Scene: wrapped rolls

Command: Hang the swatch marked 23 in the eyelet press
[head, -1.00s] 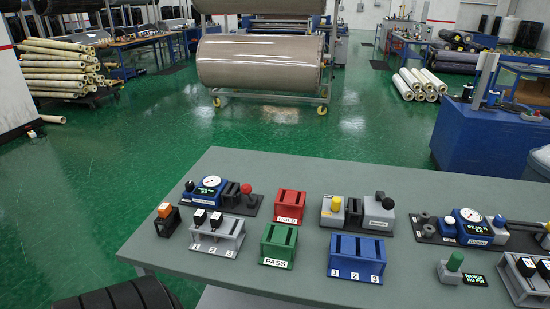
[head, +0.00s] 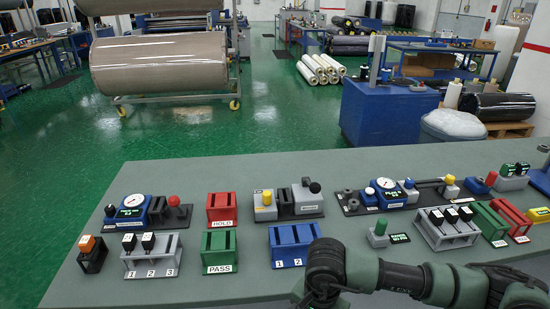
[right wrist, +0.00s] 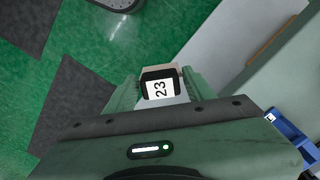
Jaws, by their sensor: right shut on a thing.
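The swatch marked 23 (right wrist: 160,88) is a small dark block with a white label, in the right wrist view. My right gripper (right wrist: 162,84) is shut on it, over the green floor beside the table. In the head view my right arm crosses the lower right; its gripper cannot be made out there. My left gripper is not in view. I cannot read which station is the eyelet press. A grey station (head: 288,203) with a yellow knob and a dark knob stands at the table's middle. A blue gauge station (head: 130,207) with a red-knobbed lever stands left.
A grey rack (head: 150,257) holds dark swatches in slots 1 and 2; slot 3 looks empty. Red HOLD (head: 222,210), green PASS (head: 219,251) and blue (head: 292,246) racks stand nearby. My arm partly covers the blue rack. Another gauge station (head: 385,194) and grey rack (head: 447,230) stand right.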

